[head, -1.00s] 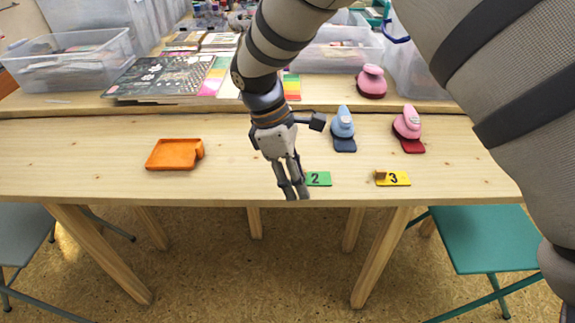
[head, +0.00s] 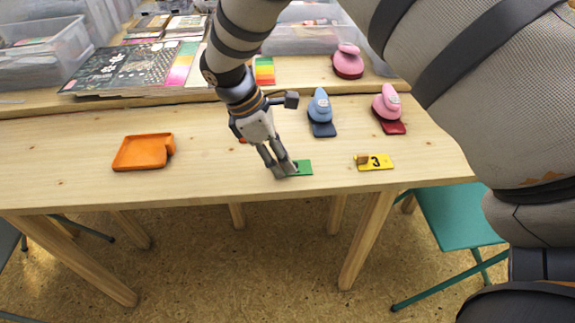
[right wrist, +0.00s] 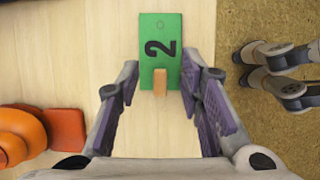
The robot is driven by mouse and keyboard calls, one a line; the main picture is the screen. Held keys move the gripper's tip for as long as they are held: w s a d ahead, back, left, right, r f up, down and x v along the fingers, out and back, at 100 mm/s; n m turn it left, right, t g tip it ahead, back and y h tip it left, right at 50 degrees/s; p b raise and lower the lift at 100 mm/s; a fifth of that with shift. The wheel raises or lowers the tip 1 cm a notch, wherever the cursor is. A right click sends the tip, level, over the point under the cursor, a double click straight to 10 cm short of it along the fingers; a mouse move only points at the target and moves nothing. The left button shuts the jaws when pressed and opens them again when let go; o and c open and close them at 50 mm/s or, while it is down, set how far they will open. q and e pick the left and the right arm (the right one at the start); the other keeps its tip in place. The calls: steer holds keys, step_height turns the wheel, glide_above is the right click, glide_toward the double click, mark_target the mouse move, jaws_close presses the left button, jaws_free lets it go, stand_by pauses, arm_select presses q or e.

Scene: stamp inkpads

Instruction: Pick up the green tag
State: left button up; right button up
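The green tag (head: 304,168) lies flat near the front edge of the table. In the right wrist view the green tag (right wrist: 152,22) shows a black 2, a small hole and a small wooden peg standing at its near end. My right gripper (head: 280,171) is at the tag's left in the head view and hides part of it. In the right wrist view my right gripper (right wrist: 161,80) is open, with its fingers apart on either side of the peg end. Nothing is between the fingers except the peg in line with them. My left gripper is not in view.
A yellow tag (head: 376,162) with a 3 lies to the right. A blue punch (head: 319,107) and a pink punch (head: 387,104) stand behind. An orange tray (head: 141,152) is at the left. An orange-red object (right wrist: 18,135) shows at the wrist view's left. The table between is clear.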

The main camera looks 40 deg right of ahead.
jaws_close()
